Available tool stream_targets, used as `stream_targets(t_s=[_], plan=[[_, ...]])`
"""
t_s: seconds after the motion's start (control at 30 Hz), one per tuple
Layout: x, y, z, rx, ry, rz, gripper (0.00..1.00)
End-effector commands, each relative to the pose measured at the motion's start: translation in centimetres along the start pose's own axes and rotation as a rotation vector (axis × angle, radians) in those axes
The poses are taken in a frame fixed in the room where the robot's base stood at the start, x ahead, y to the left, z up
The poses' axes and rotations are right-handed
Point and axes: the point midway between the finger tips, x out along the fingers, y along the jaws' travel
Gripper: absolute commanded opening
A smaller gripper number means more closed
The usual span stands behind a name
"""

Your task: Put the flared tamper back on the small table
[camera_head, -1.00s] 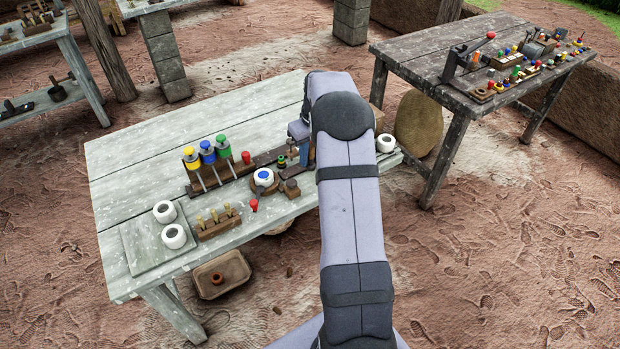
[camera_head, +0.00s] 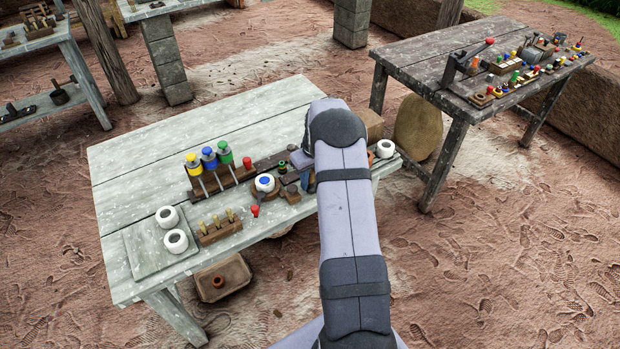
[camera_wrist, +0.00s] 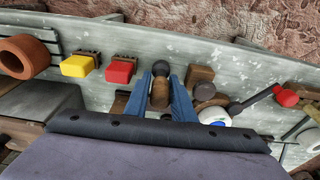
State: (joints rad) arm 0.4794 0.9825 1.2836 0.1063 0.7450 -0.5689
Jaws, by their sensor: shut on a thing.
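My gripper (camera_wrist: 164,98), with blue fingers, is shut on a brown wooden piece with a dark rounded top (camera_wrist: 160,70), which I take to be the flared tamper. Its lower end is hidden, so I cannot tell whether it touches the tabletop. In the head view my arm hides the piece, and the gripper is over the right part of the pale weathered table (camera_head: 150,150), near its front edge. I take this to be the small table.
A rack with yellow, blue and green tops (camera_head: 210,160), a red-topped piece (camera_head: 254,210) and a peg block (camera_head: 220,228) stand to the left. Yellow (camera_wrist: 80,66) and red (camera_wrist: 120,72) blocks lie near my fingers. A darker table (camera_head: 420,65) stands at right.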

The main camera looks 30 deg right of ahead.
Motion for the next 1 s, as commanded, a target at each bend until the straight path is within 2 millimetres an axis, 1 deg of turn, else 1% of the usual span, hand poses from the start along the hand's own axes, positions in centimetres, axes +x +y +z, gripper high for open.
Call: stream_targets(t_s=[0.17,0.3,0.33,0.37,0.4,0.77,0.87,1.0], plan=[[0.0,0.0,-0.1,0.000,0.001,0.001,0.08],[0.4,0.0,0.0,0.000,0.001,0.001,0.08],[0.3,0.0,0.0,0.000,0.000,0.000,0.30],[0.3,0.0,0.0,0.000,0.000,0.000,0.37],[0.3,0.0,0.0,0.000,0.000,0.000,0.41],[-0.1,0.0,0.0,0.000,0.000,0.000,0.41],[-0.6,0.0,-0.1,0.000,0.002,0.001,0.41],[-2.3,0.1,-0.1,0.000,0.003,0.002,0.41]])
